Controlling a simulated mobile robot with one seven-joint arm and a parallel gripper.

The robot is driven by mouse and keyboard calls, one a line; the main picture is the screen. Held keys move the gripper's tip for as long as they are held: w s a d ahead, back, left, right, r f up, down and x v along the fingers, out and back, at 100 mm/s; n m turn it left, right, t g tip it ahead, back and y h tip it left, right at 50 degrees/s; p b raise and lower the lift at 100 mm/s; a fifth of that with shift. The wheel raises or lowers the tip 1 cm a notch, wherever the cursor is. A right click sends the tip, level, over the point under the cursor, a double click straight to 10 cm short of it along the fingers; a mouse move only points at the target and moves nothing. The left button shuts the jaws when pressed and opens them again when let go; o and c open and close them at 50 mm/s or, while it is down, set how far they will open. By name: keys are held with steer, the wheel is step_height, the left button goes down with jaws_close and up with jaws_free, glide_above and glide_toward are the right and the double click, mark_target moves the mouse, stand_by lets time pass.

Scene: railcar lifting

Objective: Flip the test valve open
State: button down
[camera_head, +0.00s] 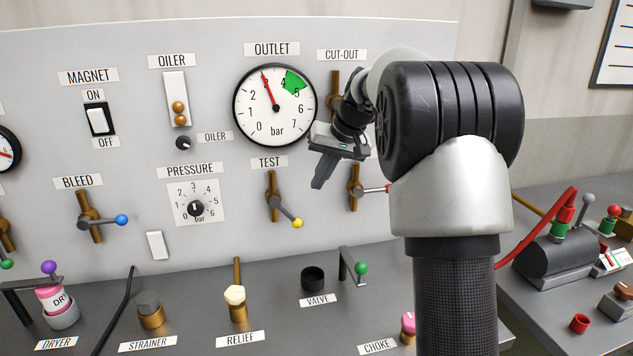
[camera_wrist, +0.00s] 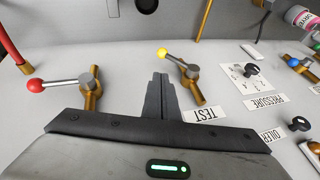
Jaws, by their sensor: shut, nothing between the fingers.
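The test valve (camera_head: 274,200) is a brass fitting with a grey lever on the grey panel, under the TEST label (camera_head: 269,163). Its lever slants down to the right and ends in a yellow ball (camera_head: 297,223). My gripper (camera_head: 318,184) is shut and empty, in front of the panel, to the upper right of the lever. In the wrist view, which looks upside down, my closed fingers (camera_wrist: 159,82) lie just left of the test valve (camera_wrist: 192,82), with the yellow ball (camera_wrist: 162,53) beyond their tips. I see no clear contact between them.
A red-ended valve (camera_head: 355,188) sits right of the test valve, partly hidden by my arm; its red ball (camera_wrist: 36,86) shows in the wrist view. The outlet gauge (camera_head: 275,104) is above. The pressure dial (camera_head: 196,205) is left. Relief and valve fittings stand on the bench below.

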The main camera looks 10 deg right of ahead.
mark_target(286, 213)
steer(key=a+x, duration=0.2)
steer(key=x, duration=0.8)
steer(key=shift+a, duration=0.2)
steer(key=shift+s+f, duration=0.1)
steer(key=shift+s, duration=0.05)
steer(key=shift+f+y+b, duration=0.15)
steer(key=shift+y+b, duration=0.15)
steer(key=shift+b, duration=0.05)
